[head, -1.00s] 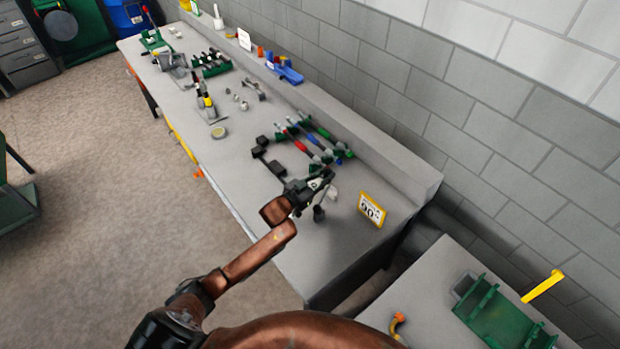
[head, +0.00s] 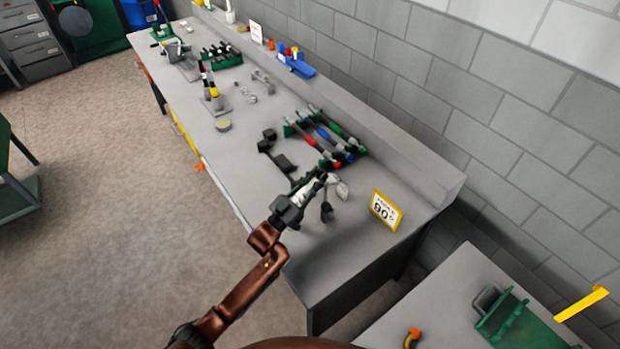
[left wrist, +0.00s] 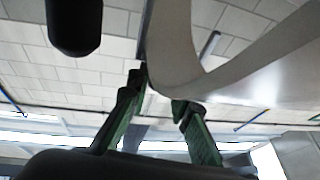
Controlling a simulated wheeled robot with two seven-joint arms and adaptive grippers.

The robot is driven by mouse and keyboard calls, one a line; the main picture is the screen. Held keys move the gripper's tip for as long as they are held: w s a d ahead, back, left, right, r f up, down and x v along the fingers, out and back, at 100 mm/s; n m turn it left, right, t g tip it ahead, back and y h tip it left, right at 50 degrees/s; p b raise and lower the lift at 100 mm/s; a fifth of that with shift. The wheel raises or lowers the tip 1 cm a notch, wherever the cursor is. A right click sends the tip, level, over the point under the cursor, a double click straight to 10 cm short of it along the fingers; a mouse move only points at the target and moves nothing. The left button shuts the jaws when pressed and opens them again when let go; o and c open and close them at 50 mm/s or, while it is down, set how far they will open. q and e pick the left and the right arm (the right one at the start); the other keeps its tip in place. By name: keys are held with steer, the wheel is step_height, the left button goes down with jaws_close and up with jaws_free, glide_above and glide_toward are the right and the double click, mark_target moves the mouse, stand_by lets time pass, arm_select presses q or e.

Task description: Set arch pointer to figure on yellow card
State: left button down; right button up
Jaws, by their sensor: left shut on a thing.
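The yellow-framed card (head: 386,210) stands upright near the bench's right end and appears to read 90°. My left gripper (head: 318,185) is low over the bench, left of the card, at a small device with pale and dark parts. A light grey piece of it (head: 342,190) shows just right of the fingers. In the left wrist view my green-padded fingers (left wrist: 160,95) are shut on a pale curved piece (left wrist: 178,50), which looks like part of the arch. A dark rounded knob (left wrist: 75,25) hangs at upper left. The pointer and any scale cannot be made out. My right gripper is not in view.
Tools with red, blue and green handles (head: 325,138) lie in a rack behind the gripper. A dark tool (head: 275,152) lies to its left. A low wall backs the bench (head: 335,280). A second table with a green fixture (head: 520,325) stands at lower right.

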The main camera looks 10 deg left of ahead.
arm_select(q)
steer(key=shift+r, duration=0.1)
steer(key=c, duration=1.9)
jaws_free()
steer(key=shift+o, duration=0.8)
steer(key=v, duration=1.2)
